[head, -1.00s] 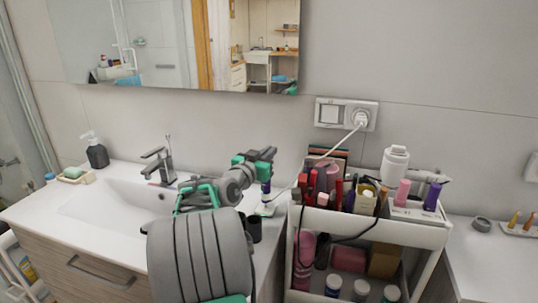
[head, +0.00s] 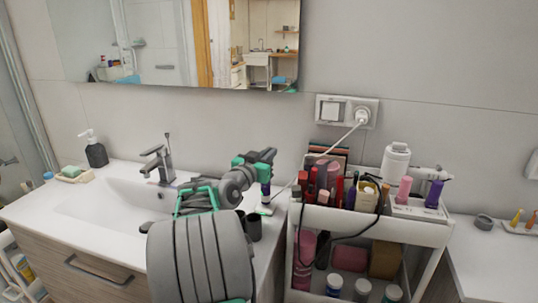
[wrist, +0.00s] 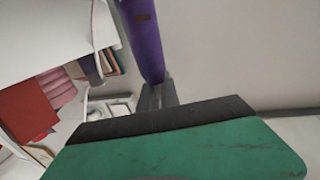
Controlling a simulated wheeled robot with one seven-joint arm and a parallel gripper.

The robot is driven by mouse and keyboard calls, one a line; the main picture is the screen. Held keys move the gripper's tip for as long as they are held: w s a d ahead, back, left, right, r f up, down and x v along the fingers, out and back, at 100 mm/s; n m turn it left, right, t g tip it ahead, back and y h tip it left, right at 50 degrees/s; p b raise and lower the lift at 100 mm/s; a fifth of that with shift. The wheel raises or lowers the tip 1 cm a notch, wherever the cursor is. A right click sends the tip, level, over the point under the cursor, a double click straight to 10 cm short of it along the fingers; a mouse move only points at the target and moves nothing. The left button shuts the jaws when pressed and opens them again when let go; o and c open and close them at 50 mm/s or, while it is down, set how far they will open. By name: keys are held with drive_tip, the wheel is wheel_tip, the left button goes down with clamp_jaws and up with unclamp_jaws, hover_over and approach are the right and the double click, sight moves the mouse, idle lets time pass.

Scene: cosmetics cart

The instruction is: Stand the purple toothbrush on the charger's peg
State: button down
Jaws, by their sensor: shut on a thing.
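My gripper (head: 262,160) is over the counter at the right end of the sink and is shut on the purple toothbrush (head: 265,187). The toothbrush hangs about upright below the jaws. In the wrist view the purple handle (wrist: 145,40) runs down from the top edge to the grey fingers (wrist: 155,95). The small white charger (head: 266,210) lies on the counter just below the toothbrush, with a white cord running up to the wall socket. Its peg cannot be made out, and I cannot tell whether the toothbrush touches it.
A dark cup (head: 254,228) stands close in front of the charger. A white cart (head: 400,227) crowded with cosmetics is close on the right, with a dark cable draped over its front. The sink basin (head: 115,205) is on the left. A wall socket (head: 362,115) holds the plug.

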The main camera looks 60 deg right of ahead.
drive_tip(key=shift+f+b, duration=0.5)
drive_tip(key=c, duration=1.5)
unclamp_jaws()
drive_tip(key=a+b, duration=0.1)
drive_tip(key=a, duration=0.7)
drive_tip(key=shift+w, duration=0.15)
drive_tip(key=shift+w, duration=0.1)
